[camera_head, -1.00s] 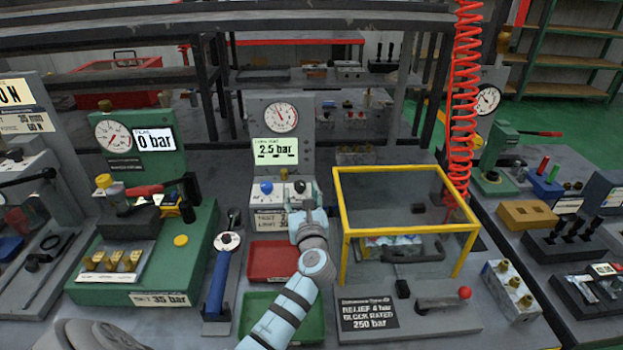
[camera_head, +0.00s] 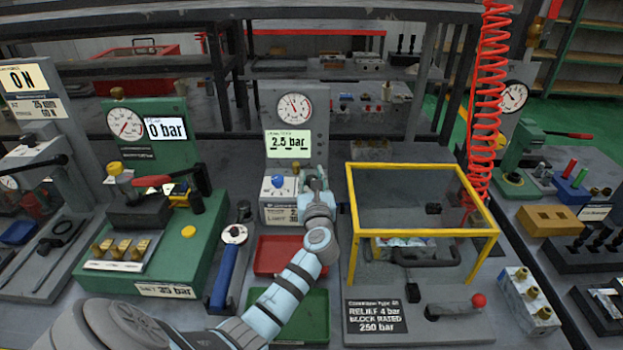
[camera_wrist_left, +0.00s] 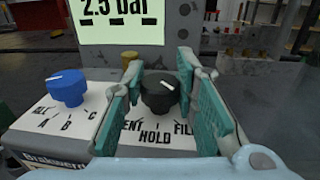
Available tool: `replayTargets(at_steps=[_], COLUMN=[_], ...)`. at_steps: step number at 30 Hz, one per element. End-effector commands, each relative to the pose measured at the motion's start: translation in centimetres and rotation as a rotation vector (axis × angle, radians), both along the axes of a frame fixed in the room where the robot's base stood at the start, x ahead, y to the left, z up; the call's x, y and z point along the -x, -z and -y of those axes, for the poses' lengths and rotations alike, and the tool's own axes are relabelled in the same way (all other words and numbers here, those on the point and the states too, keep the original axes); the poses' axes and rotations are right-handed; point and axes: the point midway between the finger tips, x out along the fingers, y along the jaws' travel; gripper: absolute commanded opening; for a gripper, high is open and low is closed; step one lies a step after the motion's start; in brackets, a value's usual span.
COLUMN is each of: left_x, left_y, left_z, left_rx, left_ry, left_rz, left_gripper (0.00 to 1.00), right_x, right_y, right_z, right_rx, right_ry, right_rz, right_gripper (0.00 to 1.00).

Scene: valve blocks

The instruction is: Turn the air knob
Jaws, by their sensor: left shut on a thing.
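The air unit (camera_head: 317,140) is a grey panel with a round gauge and a green display reading 2.5 bar. A blue knob (camera_wrist_left: 68,88) sits on its sloped front at the left, over the marks A, B and C; it also shows in the head view (camera_head: 278,182). A black knob (camera_wrist_left: 158,92) sits to its right, over a label with HOLD and FILL. My left gripper (camera_wrist_left: 160,98) has its teal fingers on both sides of the black knob, shut on it. In the head view the gripper (camera_head: 314,176) hides that knob. My right gripper is not in view.
A yellow-framed clear guard (camera_head: 350,215) stands close to the right of my left arm. A red tray (camera_head: 262,255) and a green tray (camera_head: 318,318) lie below the arm. A green 0 bar test unit (camera_head: 200,250) stands at the left. A red coiled hose (camera_head: 487,100) hangs at the right.

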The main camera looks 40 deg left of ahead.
Motion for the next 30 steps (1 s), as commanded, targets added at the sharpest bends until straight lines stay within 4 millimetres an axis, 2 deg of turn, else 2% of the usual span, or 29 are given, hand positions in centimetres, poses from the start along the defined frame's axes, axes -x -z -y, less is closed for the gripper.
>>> replayTargets(at_steps=[8,18,23,30], left_x=[0.1,0.1,0.1,0.1], left_y=[-0.3,-0.3,-0.1,0.1], left_z=[-0.2,-0.3,-0.3,-0.3], left_rx=[-0.003,-0.006,-0.006,-0.005], left_ry=[0.082,0.335,0.471,0.642], left_rz=[-0.001,-0.002,-0.001,0.001], left_gripper=[0.0,0.0,0.0,0.0], right_x=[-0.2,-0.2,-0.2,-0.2], right_y=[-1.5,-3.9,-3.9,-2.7], right_z=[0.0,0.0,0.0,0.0], right_rx=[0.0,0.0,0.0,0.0], right_ry=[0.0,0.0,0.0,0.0], right_rz=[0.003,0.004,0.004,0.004], right_gripper=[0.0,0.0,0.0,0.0])
